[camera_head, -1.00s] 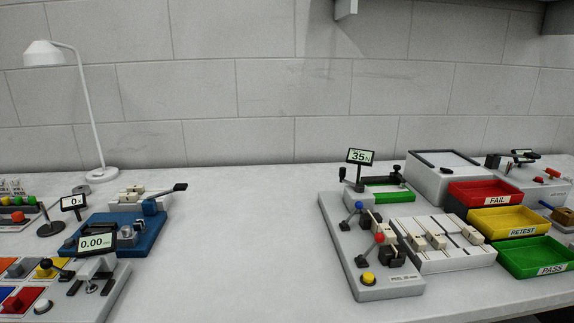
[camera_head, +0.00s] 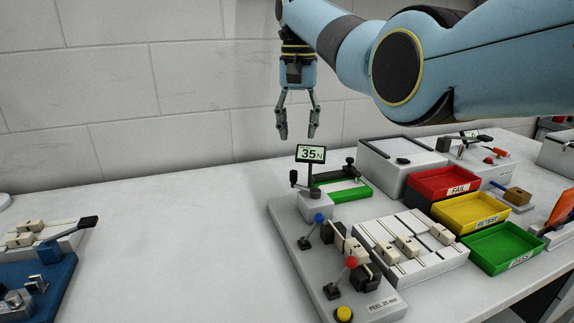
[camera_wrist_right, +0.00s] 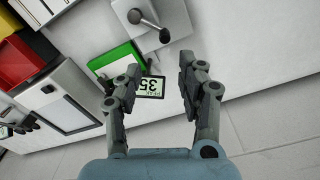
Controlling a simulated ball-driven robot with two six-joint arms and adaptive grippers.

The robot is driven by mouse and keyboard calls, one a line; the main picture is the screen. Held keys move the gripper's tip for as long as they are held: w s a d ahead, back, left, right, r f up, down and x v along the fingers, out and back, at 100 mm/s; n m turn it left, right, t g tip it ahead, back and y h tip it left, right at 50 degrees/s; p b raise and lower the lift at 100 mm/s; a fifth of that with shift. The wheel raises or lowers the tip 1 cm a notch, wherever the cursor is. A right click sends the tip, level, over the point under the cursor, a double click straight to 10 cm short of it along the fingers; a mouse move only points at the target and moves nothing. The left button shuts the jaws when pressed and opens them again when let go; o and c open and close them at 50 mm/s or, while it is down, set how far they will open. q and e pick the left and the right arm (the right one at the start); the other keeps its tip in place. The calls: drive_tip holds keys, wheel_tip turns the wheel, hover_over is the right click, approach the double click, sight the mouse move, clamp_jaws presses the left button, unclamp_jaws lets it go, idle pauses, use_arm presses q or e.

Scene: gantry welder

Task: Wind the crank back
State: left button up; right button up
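The crank (camera_head: 293,178) is a small dark handle on top of the raised grey block (camera_head: 315,207) at the back of the peel tester (camera_head: 294,242). My left gripper is out of view.
Blue-knobbed (camera_head: 318,218) and red-knobbed (camera_head: 351,263) levers stand in front of the crank block. A green-topped fixture (camera_head: 344,191) is close at its right. FAIL (camera_head: 443,184), RETEST and PASS trays stand further right. The table (camera_head: 180,215) left of the tester is clear.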

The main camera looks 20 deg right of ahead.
sight(293, 171)
drive_tip(key=f, duration=0.7)
drive_tip(key=f+b, duration=0.1)
drive_tip(key=f, duration=0.2)
drive_tip(key=shift+s+a+f, duration=0.1)
drive_tip(key=shift+a+f, duration=0.15)
drive_tip(key=shift+a, duration=0.15)
drive_tip(key=shift+c, duration=0.5)
clamp_jaws()
